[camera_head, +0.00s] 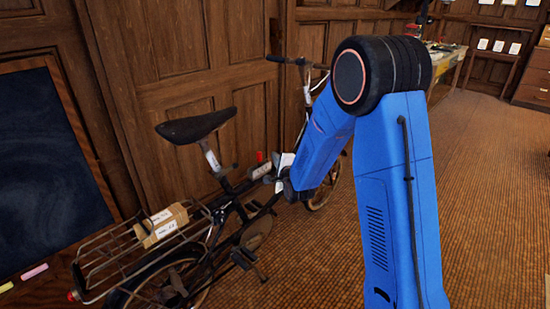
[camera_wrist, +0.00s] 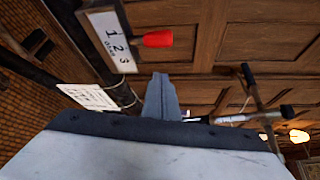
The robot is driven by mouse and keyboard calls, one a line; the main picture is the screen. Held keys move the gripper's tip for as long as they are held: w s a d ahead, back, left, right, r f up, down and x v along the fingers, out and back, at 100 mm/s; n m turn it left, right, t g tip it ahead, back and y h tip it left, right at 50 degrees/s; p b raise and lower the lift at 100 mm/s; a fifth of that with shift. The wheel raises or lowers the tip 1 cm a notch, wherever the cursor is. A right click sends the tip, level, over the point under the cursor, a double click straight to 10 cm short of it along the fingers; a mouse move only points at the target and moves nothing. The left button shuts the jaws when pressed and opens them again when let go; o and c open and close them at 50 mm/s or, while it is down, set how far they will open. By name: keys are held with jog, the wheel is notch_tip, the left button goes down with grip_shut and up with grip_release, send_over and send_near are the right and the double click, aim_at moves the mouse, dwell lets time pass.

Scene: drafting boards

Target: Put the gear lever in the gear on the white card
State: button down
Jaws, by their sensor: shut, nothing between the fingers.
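The gear lever (camera_wrist: 158,39) has a red knob and sticks out beside a white plate (camera_wrist: 108,36) numbered 1, 2, 3 on the bicycle's frame. The lever's near end is beside 1 and 2; I cannot tell exactly which. The red knob (camera_head: 260,156) also shows in the head view. The white card (camera_wrist: 88,97) hangs by the frame tube, its writing too small to read. It also shows in the head view (camera_head: 286,161). My gripper (camera_wrist: 161,82) is shut and empty, apart from the lever in the wrist view. In the head view my arm hides part of the bicycle.
The bicycle (camera_head: 196,127) stands along a wood-panelled wall. A parcel (camera_head: 162,226) sits on its rear rack. A chalkboard (camera_head: 42,170) leans at the left. The handlebar (camera_wrist: 255,90) shows at the right in the wrist view. The floor (camera_head: 480,210) at right is clear.

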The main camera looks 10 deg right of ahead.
jog(key=s+d+r+n+g, duration=0.3)
jog(key=s+n, duration=0.3)
jog(key=s, duration=1.2)
jog(key=s+d+r+n+g+h, duration=0.1)
jog(key=s+d+r+n+g, duration=0.2)
jog(key=s, duration=1.4)
jog(key=s+d+r+n+g+h, duration=0.1)
jog(key=s+d+r+n+g, duration=0.3)
jog(key=s+n, duration=0.6)
jog(key=s+g, duration=0.1)
jog(key=s, duration=0.7)
jog(key=shift+s+d+g, duration=0.3)
jog(key=shift+s+d, duration=0.05)
